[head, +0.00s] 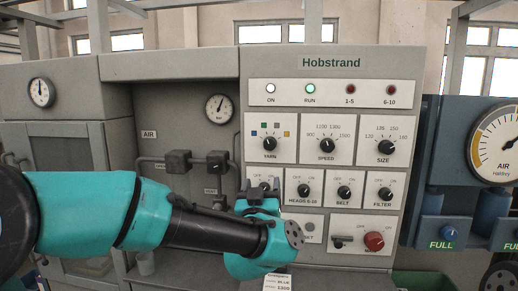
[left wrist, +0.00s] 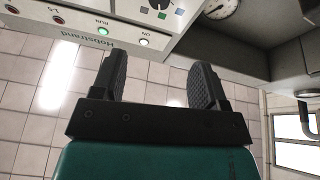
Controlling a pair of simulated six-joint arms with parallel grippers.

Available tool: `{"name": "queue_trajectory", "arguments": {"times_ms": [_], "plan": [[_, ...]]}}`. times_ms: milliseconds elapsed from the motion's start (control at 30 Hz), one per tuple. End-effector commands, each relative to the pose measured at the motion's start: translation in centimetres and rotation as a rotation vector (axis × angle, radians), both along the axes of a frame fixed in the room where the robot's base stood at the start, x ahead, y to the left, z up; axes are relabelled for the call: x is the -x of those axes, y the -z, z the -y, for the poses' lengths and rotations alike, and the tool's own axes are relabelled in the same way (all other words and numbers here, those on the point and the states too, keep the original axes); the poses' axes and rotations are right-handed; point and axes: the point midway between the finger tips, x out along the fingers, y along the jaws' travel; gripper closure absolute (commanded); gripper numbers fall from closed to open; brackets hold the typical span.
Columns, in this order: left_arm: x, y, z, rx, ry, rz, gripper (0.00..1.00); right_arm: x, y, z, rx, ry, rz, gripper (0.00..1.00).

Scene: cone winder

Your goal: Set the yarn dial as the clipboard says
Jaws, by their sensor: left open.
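The yarn dial (head: 270,145) is a black knob on a white plate, upper left of the Hobstrand panel, with small coloured squares around its top, blue at the left and yellow at the right. Its exact pointer setting is too small to tell. My left gripper (head: 263,188) is open and empty, below the yarn dial, in front of the lower dial row. In the left wrist view its fingers (left wrist: 158,80) are spread, and the dial (left wrist: 160,4) shows at the top edge.
The speed dial (head: 326,145) and size dial (head: 386,147) are to the right. Lower dials include belt (head: 344,192) and filter (head: 385,193). A red knob (head: 374,241) is below. Black valve blocks (head: 178,162) stand to the left, close above my left arm.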

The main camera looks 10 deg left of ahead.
Motion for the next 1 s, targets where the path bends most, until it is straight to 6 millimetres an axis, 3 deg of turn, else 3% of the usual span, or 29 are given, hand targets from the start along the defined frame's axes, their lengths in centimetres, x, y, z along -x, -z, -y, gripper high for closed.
{"name": "queue_trajectory", "arguments": {"times_ms": [467, 1000], "plan": [[-0.9, -0.2, -0.1, 0.000, 0.000, -0.003, 0.33, 0.0, 0.0, 0.0, 0.000, 0.000, 0.000, 0.57], [-8.6, -3.3, -1.0, 0.000, 0.000, -0.003, 0.33, 0.0, 0.0, 0.0, 0.000, 0.000, 0.000, 0.57]]}}
